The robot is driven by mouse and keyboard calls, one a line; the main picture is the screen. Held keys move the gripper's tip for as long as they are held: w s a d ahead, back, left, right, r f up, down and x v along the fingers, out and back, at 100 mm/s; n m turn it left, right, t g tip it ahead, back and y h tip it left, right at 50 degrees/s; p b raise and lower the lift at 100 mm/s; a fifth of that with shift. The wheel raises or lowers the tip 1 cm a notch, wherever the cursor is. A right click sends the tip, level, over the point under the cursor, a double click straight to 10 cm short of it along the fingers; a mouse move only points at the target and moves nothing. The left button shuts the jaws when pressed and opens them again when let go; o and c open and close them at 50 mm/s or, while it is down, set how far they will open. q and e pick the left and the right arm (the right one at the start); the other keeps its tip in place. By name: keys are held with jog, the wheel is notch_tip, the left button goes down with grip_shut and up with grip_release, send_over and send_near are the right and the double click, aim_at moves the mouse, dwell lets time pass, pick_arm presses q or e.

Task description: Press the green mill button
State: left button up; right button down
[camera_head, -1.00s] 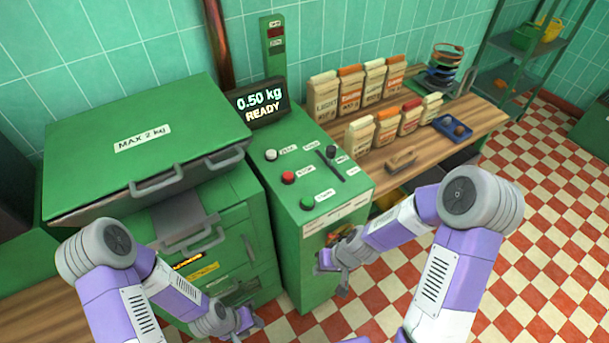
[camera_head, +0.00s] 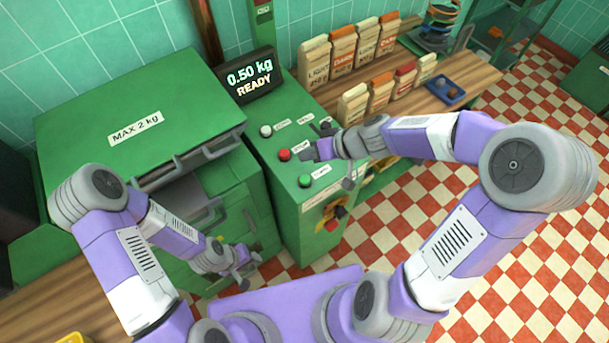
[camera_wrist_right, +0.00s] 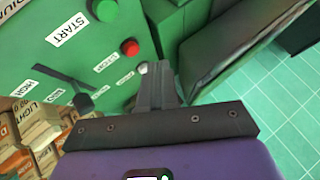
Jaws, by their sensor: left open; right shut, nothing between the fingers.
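The green button (camera_head: 305,180) is on the sloping top of the green mill console (camera_head: 285,205), nearest its front edge. In the right wrist view the green button (camera_wrist_right: 104,10) is at the top edge, beside a START label. My right gripper (camera_head: 308,153) is shut and empty above the console, next to the red button (camera_head: 284,155) and apart from the green one. In the right wrist view its fingertips (camera_wrist_right: 155,72) partly cover the white button (camera_wrist_right: 142,68), near the red button (camera_wrist_right: 130,47). My left gripper (camera_head: 246,268) is open, low in front of the green machine.
The display (camera_head: 250,78) reads 0.50 kg READY. A black lever (camera_wrist_right: 82,101) is on the console near my right gripper. Paper bags (camera_head: 380,93) and a blue tray (camera_head: 447,89) stand on the wooden bench to the right. The green machine (camera_head: 140,120) is at left.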

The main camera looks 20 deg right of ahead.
jog(key=f, duration=0.1)
jog(key=b, duration=0.5)
send_over(308, 179)
notch_tip(308, 179, down, 7)
jog(key=shift+r, duration=0.15)
jog(key=shift+f+b, duration=0.65)
jog(key=shift+b, duration=0.35)
dwell(0.9)
jog(key=shift+f+b, duration=0.4)
jog(key=shift+b, duration=0.3)
jog(key=shift+f+b, duration=0.5)
jog(key=shift+b, duration=0.2)
dwell(0.6)
jog(key=shift+r+p, duration=0.55)
jog(key=shift+r, duration=0.4)
